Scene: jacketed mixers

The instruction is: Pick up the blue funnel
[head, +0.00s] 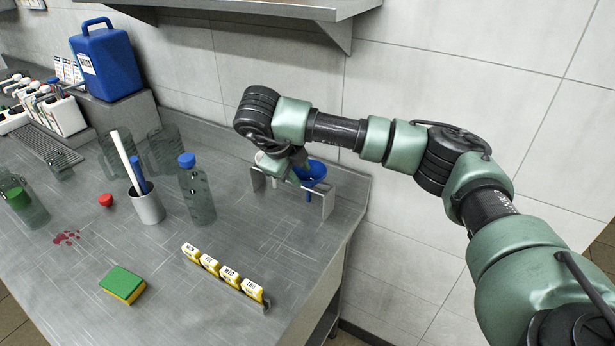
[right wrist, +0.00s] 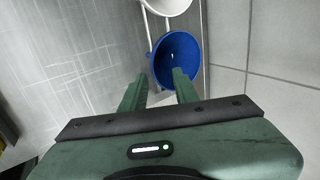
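The blue funnel (head: 312,172) sits in a metal rack (head: 327,203) at the back right of the steel table, partly hidden behind my right gripper. My right gripper (head: 298,176) is at the rack, just beside the funnel. In the right wrist view, the blue funnel (right wrist: 176,58) is just beyond the fingertips of my right gripper (right wrist: 156,80). The two fingers are apart with nothing between them, and the right fingertip overlaps the funnel's lower edge in the picture. Whether it touches cannot be told. My left gripper is in neither view.
A white funnel (head: 268,163) sits in the rack beside the blue one, also seen in the right wrist view (right wrist: 168,5). A blue-capped bottle (head: 197,190) and a cup (head: 148,207) with tall items stand left. The wall is close behind the rack.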

